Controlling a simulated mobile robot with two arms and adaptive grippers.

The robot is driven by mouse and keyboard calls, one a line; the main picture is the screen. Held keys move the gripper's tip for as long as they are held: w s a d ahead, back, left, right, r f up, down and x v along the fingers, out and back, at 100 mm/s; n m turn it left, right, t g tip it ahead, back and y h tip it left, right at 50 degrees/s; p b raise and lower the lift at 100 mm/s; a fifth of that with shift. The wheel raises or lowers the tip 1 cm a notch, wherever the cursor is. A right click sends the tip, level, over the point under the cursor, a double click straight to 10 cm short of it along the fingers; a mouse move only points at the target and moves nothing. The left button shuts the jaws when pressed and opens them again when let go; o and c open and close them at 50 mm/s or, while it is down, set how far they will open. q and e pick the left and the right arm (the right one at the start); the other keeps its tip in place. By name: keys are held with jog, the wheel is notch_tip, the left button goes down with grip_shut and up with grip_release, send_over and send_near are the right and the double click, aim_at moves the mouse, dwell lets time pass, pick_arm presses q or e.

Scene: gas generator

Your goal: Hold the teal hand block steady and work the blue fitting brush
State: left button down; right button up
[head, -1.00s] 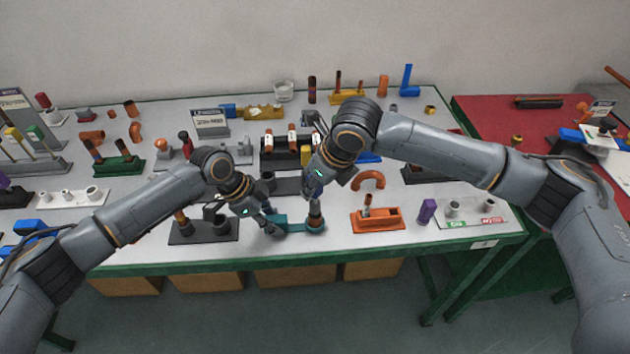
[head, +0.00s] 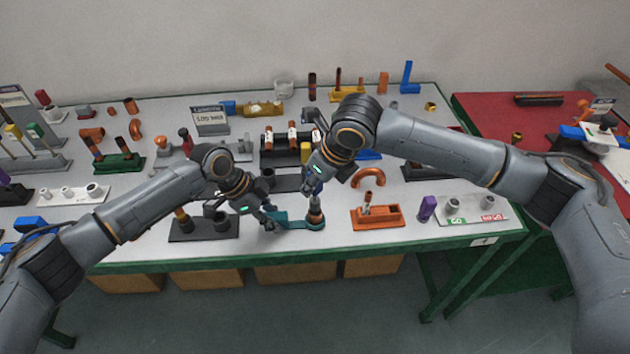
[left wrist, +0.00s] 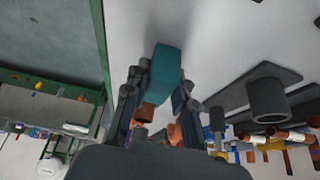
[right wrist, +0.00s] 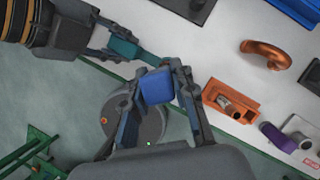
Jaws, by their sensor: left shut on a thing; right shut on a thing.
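The teal hand block (head: 298,223) lies at the table's front edge in the head view. An upright copper fitting with a grey upper part (head: 315,214) stands at its right end. My left gripper (head: 273,218) is shut on the block's left end; the left wrist view shows the teal end (left wrist: 163,72) between the fingers. My right gripper (head: 316,190) is above the fitting, shut on the blue fitting brush; its blue handle (right wrist: 155,86) shows between the fingers in the right wrist view. The brush's lower end is hidden there, so I cannot tell how deep it sits.
A dark stand with posts (head: 204,228) is left of the block. An orange tray (head: 377,217) and a copper elbow (head: 369,176) are to the right. A black rack (head: 290,150) with several tubes stands behind. The table's green front edge (head: 250,263) is close.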

jog(key=shift+f, duration=0.45)
jog(key=shift+f, duration=0.8)
jog(key=shift+f, duration=0.1)
jog(key=shift+w+r+n+g+y, duration=0.1)
jog(key=shift+n+g+y, duration=0.1)
jog(key=shift+n, duration=0.5)
jog(key=shift+w+r+n+g+y, duration=0.1)
jog(key=shift+n+g, duration=0.1)
jog(key=shift+n, duration=0.5)
jog(key=shift+s+f, duration=0.15)
jog(key=shift+s, duration=0.05)
jog(key=m+t+h, duration=0.1)
jog(key=m, duration=0.4)
jog(key=shift+m, duration=0.3)
jog(key=shift+n, duration=1.4)
jog(key=shift+f, duration=0.1)
